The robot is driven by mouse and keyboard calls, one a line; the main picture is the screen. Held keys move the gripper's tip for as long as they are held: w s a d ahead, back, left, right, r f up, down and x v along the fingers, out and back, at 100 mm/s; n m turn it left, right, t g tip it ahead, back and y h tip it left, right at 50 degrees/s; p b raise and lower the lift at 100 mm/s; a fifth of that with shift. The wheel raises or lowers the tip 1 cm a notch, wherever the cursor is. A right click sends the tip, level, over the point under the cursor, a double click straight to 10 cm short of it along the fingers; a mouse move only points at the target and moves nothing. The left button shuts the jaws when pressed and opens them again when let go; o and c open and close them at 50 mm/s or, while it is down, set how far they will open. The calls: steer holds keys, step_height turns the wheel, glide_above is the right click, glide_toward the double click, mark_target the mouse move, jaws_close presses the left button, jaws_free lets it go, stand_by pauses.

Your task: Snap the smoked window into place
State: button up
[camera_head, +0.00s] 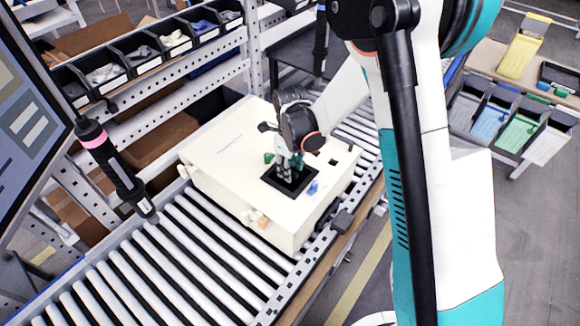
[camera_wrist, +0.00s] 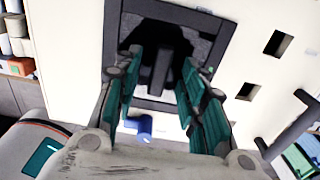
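The smoked window (camera_head: 272,179) is a dark square panel on top of the cream housing (camera_head: 225,155). In the wrist view its dark-grey frame (camera_wrist: 222,45) surrounds a darker middle and looks flat with the housing; I cannot tell whether it is fully seated. My gripper (camera_head: 290,165) points down over the window. In the wrist view its green-padded fingers (camera_wrist: 160,75) stand apart on either side of a dark upright shape, with visible gaps, so it looks open. Whether the fingertips touch the window is hidden. A blue latch-like piece (camera_wrist: 143,126) sits beside the frame's near edge.
Square cutouts (camera_wrist: 278,43) lie to the right. The housing rests on a roller conveyor (camera_head: 190,240). A hanging black tool with a pink band (camera_head: 115,165) is at the left; part bins (camera_head: 145,55) stand behind.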

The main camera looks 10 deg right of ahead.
step_height(320, 180, up, 12)
stand_by(0.7)
stand_by(1.7)
